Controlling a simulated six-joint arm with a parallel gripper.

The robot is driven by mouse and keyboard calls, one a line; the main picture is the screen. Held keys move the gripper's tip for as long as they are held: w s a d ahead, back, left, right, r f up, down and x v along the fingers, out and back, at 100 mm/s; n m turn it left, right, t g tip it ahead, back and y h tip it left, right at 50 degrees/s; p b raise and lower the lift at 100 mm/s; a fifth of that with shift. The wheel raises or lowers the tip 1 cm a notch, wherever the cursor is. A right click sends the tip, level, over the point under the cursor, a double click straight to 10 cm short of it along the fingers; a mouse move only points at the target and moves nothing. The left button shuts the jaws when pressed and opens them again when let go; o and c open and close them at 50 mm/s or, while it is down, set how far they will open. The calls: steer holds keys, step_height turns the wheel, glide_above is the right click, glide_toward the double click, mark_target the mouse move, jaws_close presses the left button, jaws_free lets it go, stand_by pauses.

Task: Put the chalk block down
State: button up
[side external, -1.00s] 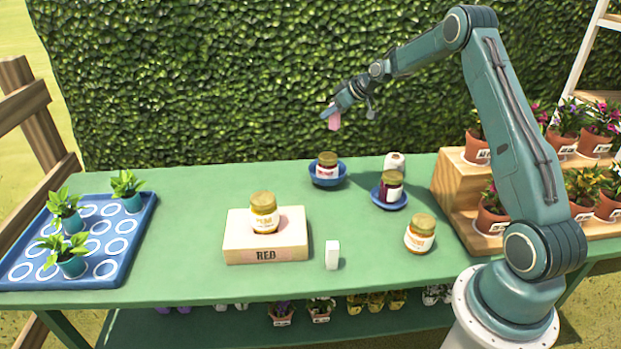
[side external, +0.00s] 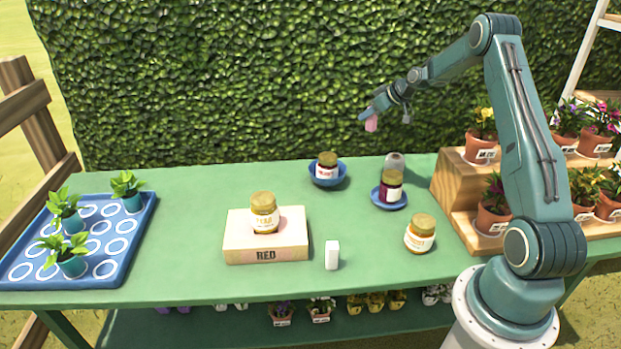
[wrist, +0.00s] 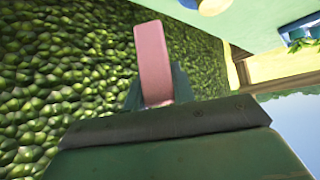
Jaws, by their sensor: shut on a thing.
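A pink block (side external: 371,124), likely the chalk block, is held in my gripper (side external: 368,115), which is shut on it. The gripper is up in the air in front of the hedge, above the back edge of the table, behind the blue saucers. In the wrist view the pink block (wrist: 153,60) stands out from between the fingers (wrist: 155,98) and touches nothing else. A white block (side external: 332,255) stands upright on the green table (side external: 190,240), right of the wooden box marked RED (side external: 265,243).
A jar stands on the box. Two blue saucers (side external: 327,179) (side external: 389,204) hold jars, with a grey-white object (side external: 395,162) behind the right one. Another jar (side external: 420,234) stands at right. A blue tray (side external: 25,262) with plants is at left; stepped flower pots are at right.

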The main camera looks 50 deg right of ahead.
step_height(320, 180, down, 18)
steer(key=shift+r, duration=0.2)
stand_by(0.7)
steer(key=shift+f, duration=0.1)
steer(key=o, duration=1)
steer(key=v, duration=1.2)
